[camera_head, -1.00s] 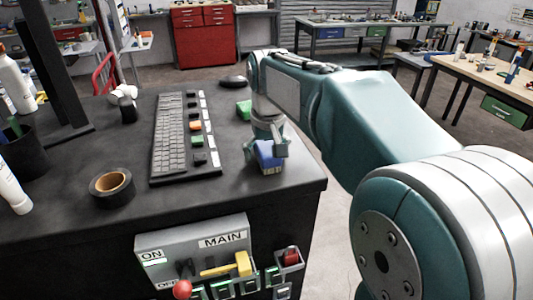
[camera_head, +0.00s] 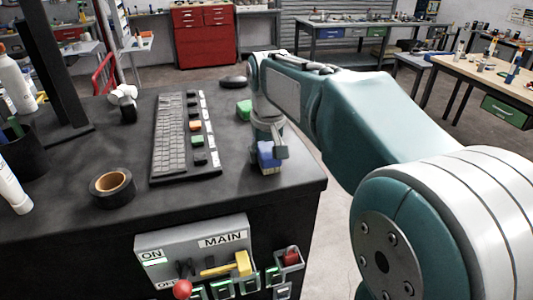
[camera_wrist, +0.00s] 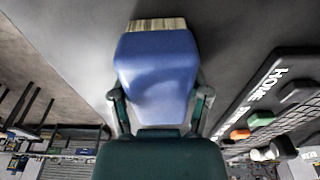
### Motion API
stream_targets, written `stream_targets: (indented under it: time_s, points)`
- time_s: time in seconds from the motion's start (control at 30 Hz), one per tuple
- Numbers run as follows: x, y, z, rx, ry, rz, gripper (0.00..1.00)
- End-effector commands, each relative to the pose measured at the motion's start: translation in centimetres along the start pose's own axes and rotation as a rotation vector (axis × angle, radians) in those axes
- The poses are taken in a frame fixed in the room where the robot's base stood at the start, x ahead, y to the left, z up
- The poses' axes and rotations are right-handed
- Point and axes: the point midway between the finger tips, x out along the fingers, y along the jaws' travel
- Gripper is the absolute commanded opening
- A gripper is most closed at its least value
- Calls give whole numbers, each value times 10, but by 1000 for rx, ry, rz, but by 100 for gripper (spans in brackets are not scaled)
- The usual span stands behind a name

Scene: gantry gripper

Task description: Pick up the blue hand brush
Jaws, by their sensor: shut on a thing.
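The blue hand brush (camera_wrist: 158,75) fills the middle of the wrist view, with its pale bristles (camera_wrist: 157,24) at the top of that picture. My gripper (camera_wrist: 160,108) has a finger on each side of the blue body and is shut on it. In the head view, the brush (camera_head: 268,156) shows as a small blue patch at the end of my arm, near the right front corner of the black table. My gripper (camera_head: 272,143) partly hides it there. I cannot tell whether the bristles touch the table top.
The black table (camera_head: 225,195) holds a keyboard (camera_head: 170,138), a tape roll (camera_head: 112,187), a green block (camera_head: 244,109) and a dark mouse (camera_head: 233,82). A control panel (camera_head: 197,255) with levers is on the table's front. Bare table lies between keyboard and gripper.

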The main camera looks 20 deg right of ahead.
Motion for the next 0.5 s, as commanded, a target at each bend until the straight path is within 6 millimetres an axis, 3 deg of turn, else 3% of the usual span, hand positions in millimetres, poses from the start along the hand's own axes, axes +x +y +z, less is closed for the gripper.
stream_targets:
  time_s: [0.27, 0.4, 0.5]
  points:
    - [-11, 0, -1, 0, -3, 0, 5]
    - [-40, 0, -3, 0, 1, 0, 5]
    - [-66, 0, 16, 0, 3, 0, 5]
